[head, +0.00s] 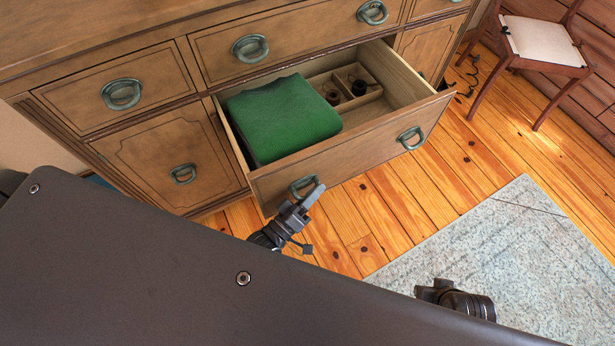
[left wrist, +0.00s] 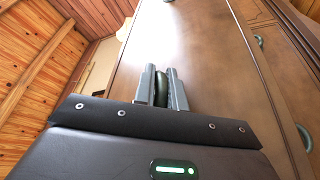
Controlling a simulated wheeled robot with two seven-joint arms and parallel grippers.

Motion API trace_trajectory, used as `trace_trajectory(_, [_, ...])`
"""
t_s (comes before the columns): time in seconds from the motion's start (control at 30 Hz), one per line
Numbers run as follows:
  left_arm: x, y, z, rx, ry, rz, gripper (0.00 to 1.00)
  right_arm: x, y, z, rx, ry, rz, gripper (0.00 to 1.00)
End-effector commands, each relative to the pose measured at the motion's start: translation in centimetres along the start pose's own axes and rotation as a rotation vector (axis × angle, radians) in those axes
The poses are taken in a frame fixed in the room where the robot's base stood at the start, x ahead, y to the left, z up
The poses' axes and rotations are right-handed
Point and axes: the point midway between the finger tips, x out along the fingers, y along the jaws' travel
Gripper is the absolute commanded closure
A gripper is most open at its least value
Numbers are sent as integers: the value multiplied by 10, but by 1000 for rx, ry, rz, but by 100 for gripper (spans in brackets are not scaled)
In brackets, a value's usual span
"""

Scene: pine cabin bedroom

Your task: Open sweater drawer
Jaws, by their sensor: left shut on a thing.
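The sweater drawer (head: 350,153) of the wooden dresser stands pulled well out. A folded green sweater (head: 283,117) lies in its left part. A small divided wooden tray (head: 345,88) with dark rolled items sits at the back right of the drawer. My left gripper (head: 312,193) is at the drawer front, shut on its left handle (head: 302,185). In the left wrist view the fingers (left wrist: 163,88) close around the dark ring handle (left wrist: 161,90). Part of my right arm (head: 455,299) shows low in the head view, but its fingertips are hidden.
The dresser's other drawers and doors (head: 168,168) are shut. A chair (head: 541,45) with a pale seat stands at the upper right. A grey-blue rug (head: 520,250) covers the floor at lower right. Bare plank floor (head: 400,205) lies before the drawer.

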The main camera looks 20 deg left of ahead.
Motion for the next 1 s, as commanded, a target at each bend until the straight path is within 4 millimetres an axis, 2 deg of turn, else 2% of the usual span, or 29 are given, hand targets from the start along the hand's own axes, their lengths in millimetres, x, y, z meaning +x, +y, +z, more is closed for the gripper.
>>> trace_trajectory(0.2, [-3, 5, 7, 0, -1, -1, 100, 6, 0, 0, -1, -3, -1, 64])
trace_trajectory(0.53, [-4, 5, 8, 0, -1, -1, 100, 7, 0, 1, -1, -3, -1, 64])
trace_trajectory(0.57, [-4, 5, 8, 0, -1, -1, 85, 7, 0, 1, -1, -3, -1, 64])
trace_trajectory(0.7, [-3, 5, 7, 1, -1, -1, 66, 7, 0, 1, -1, -3, -1, 64])
trace_trajectory(1.0, [-5, 5, 7, 1, 0, -1, 66, 6, 0, 1, 0, -3, -1, 64])
